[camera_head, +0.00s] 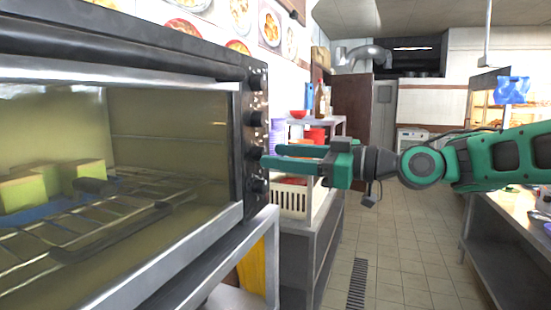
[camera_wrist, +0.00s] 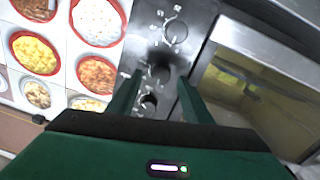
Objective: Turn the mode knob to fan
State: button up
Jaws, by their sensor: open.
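The oven's control panel (camera_head: 250,135) is a dark upright strip at the oven's right edge, carrying several dark round knobs in a column. In the wrist view, one knob (camera_wrist: 175,32) with pale dial marks is beyond my fingertips. A second knob (camera_wrist: 161,72) is between the fingertips, and a third (camera_wrist: 149,103) shows lower between the fingers. The labels are too small to read, so I cannot tell which is the mode knob. My green gripper (camera_head: 268,157) is open and empty, its fingers pointing left at the panel near the lower knobs. Contact cannot be told.
The oven's glass door (camera_head: 170,160) is left of the panel, with a rack and yellow blocks behind it. A shelf with a white basket (camera_head: 291,200) stands behind my gripper. A counter (camera_head: 505,235) is at right. The tiled floor (camera_head: 405,270) between is clear.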

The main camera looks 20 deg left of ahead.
aim_at(260, 154)
jog(key=shift+w+a, duration=0.15)
jog(key=shift+a, duration=1.1)
jog(key=shift+c, duration=0.7)
jog(key=c, duration=0.9)
